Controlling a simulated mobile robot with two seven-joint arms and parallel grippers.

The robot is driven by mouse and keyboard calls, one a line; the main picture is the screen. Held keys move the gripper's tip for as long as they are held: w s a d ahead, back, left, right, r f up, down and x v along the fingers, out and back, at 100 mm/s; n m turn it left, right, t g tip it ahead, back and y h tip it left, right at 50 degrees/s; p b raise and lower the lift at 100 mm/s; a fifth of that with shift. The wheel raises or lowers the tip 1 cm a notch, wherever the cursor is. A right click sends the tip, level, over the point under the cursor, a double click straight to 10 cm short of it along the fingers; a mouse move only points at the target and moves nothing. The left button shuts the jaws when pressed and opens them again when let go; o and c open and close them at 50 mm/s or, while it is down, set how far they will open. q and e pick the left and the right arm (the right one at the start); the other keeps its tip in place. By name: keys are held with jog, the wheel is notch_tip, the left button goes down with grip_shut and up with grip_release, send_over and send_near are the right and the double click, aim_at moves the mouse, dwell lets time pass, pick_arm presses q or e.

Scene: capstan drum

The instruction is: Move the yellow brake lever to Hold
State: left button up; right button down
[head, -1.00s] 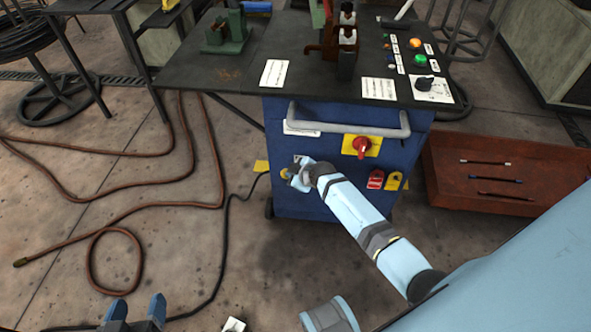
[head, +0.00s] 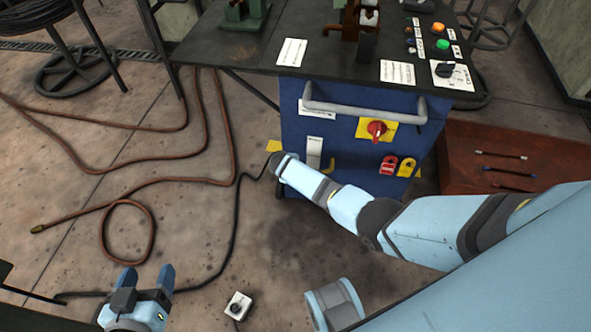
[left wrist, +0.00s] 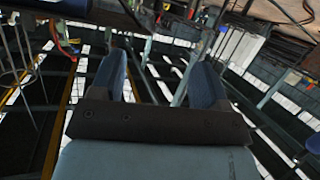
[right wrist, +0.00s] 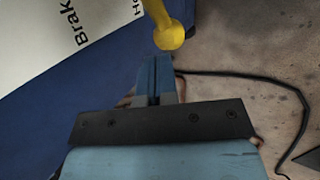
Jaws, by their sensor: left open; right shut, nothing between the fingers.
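The yellow brake lever (head: 331,164) shows small on the blue cabinet front, at the right side of a white label plate (head: 313,151). In the right wrist view its round knob (right wrist: 168,36) hangs from the top, just beyond the fingertips of my right gripper (right wrist: 155,62). That gripper is shut and empty; no contact with the knob shows. The plate (right wrist: 50,40) reads "Brak" and a cut-off "Ho". In the head view my right gripper's fingers are hidden by its wrist. My left gripper (head: 145,278) is open and empty at lower left, far from the lever.
A grey handle bar (head: 365,112) crosses the cabinet front above a red knob (head: 376,128). A red tray (head: 500,165) stands on the right. Hoses (head: 130,230) and a small box (head: 238,305) lie on the floor.

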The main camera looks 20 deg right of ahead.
pick_arm(q)
jog(key=r, duration=0.1)
jog(key=d+r+t+h+b, duration=0.1)
jog(key=w+r+t, duration=0.1)
jog(key=shift+d+r+h+b, duration=0.3)
jog(key=shift+d+h, duration=0.1)
pick_arm(e)
jog(key=shift+s+d+f+g+h, duration=0.1)
jog(key=shift+d+f+g+h, duration=0.05)
jog(key=shift+f, duration=0.5)
jog(key=shift+s+d+f+g+h, duration=0.1)
jog(key=shift+f+g+h, duration=0.05)
jog(key=shift+f, duration=0.45)
